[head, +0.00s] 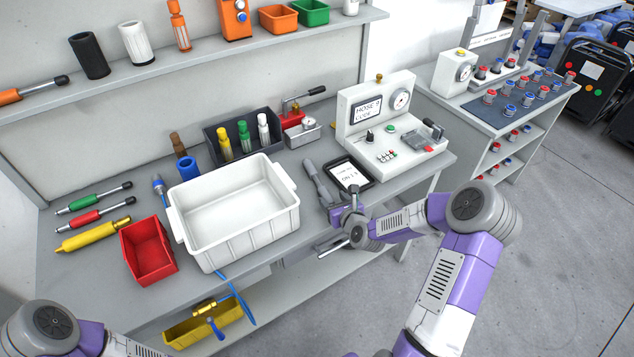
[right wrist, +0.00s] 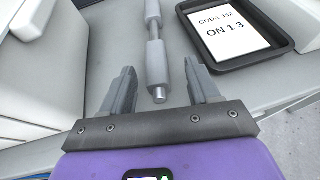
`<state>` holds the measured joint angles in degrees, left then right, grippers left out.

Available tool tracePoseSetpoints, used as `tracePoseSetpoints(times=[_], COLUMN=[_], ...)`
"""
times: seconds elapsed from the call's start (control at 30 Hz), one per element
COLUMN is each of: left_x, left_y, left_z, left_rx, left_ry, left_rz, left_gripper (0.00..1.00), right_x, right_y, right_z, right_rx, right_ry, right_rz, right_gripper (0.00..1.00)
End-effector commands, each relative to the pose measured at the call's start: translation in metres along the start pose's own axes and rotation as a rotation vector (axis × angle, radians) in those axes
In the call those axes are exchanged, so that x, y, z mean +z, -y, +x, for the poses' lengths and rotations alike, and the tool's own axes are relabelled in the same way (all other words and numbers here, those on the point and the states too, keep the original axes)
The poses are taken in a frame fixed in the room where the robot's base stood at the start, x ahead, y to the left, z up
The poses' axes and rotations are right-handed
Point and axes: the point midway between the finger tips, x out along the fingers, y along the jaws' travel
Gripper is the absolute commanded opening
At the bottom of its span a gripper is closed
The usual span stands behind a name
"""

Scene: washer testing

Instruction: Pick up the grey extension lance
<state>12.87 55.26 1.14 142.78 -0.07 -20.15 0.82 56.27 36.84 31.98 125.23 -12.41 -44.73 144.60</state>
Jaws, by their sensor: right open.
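The grey extension lance (head: 318,182) lies on the bench between the white bin and the black tray. In the right wrist view the lance (right wrist: 156,50) runs away from me, with a thick upper part, a thin neck and a thick near part. My right gripper (head: 341,222) is at the bench's front edge, at the near end of the lance. In the right wrist view its open fingers (right wrist: 158,75) stand on either side of the lance's near end, with gaps on both sides. My left gripper is out of view.
The white bin (head: 284,217) stands left of the lance. The black tray (head: 367,181) with a code card lies close on its right. The test unit (head: 352,139) stands behind the tray. Bare bench shows around the lance.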

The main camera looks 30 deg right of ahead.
Motion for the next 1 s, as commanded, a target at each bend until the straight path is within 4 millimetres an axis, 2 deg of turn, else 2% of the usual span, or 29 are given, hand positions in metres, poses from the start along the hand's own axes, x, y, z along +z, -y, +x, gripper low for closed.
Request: tracePoseSetpoints(times=[0.2,0.3,0.6,0.67,1.0], left_x=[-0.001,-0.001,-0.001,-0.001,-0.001], left_y=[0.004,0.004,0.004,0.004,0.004], left_z=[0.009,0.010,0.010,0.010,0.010], left_rx=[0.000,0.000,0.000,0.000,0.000], left_ry=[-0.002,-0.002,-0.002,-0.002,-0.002], left_rz=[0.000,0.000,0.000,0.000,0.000], left_gripper=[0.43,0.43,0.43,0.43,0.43], right_x=[-0.002,-0.001,-0.001,-0.001,-0.001], right_y=[-0.007,-0.006,-0.005,-0.006,-0.006], right_z=[0.034,0.044,0.048,0.048,0.048], right_rx=[0.002,0.001,0.001,0.001,0.001], right_ry=[0.000,0.000,-0.002,-0.002,-0.001], right_rz=[-0.001,0.000,0.000,0.000,-0.001], right_gripper=[0.61,0.61,0.61,0.53,0.01])
